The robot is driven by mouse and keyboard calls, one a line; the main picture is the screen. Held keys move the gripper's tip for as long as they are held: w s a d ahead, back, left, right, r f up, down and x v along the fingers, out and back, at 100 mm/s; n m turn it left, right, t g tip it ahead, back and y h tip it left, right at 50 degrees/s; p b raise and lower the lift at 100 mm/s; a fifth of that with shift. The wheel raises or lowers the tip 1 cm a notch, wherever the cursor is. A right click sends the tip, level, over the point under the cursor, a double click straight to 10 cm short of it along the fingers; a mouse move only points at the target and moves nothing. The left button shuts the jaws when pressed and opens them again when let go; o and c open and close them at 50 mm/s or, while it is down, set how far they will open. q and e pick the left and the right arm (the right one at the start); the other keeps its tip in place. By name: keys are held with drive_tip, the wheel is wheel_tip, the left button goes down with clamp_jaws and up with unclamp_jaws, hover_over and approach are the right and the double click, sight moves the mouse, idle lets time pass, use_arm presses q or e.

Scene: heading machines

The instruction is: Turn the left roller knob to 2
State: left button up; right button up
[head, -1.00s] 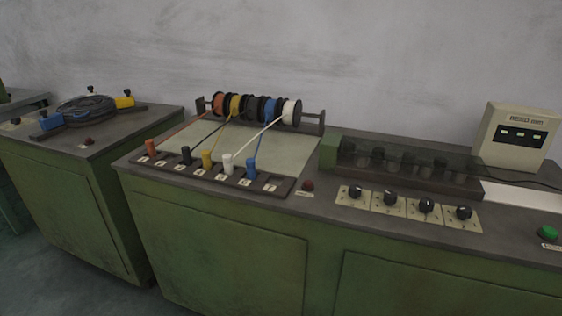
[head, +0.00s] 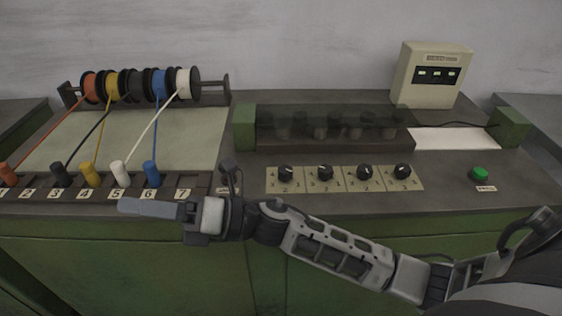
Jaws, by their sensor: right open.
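A row of several black roller knobs on cream scale plates sits on the green bench. The leftmost knob (head: 285,173) is fully visible; its exact setting is too small to read. My right gripper (head: 132,206) is in front of the bench's front edge, left of the knobs, with its fingers pointing left. It is open, touches no knob and holds nothing that I can see. Its fingers overlap in this view. My left gripper is not in view.
A dark see-through cover (head: 330,128) stands behind the knobs. A green button (head: 480,174) is to their right and a meter box (head: 432,74) behind. Wire spools (head: 133,85) and several coloured pegs, such as the blue peg (head: 152,173), are at left.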

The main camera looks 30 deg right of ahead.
drive_tip(key=s+a+r+n+g, duration=0.1)
drive_tip(key=n+g, duration=0.6)
drive_tip(key=n, duration=0.4)
wheel_tip(320, 180, up, 3)
drive_tip(key=n+g+h+p, duration=0.1)
drive_tip(key=n+g+h, duration=0.1)
drive_tip(key=n+h, duration=1.8)
hover_over(285, 169)
drive_tip(key=m, duration=0.1)
wheel_tip(285, 169, down, 15)
drive_tip(key=shift+r+p, duration=0.15)
drive_tip(key=shift+p, duration=0.75)
drive_tip(key=shift+m, duration=0.3)
drive_tip(key=c, duration=1)
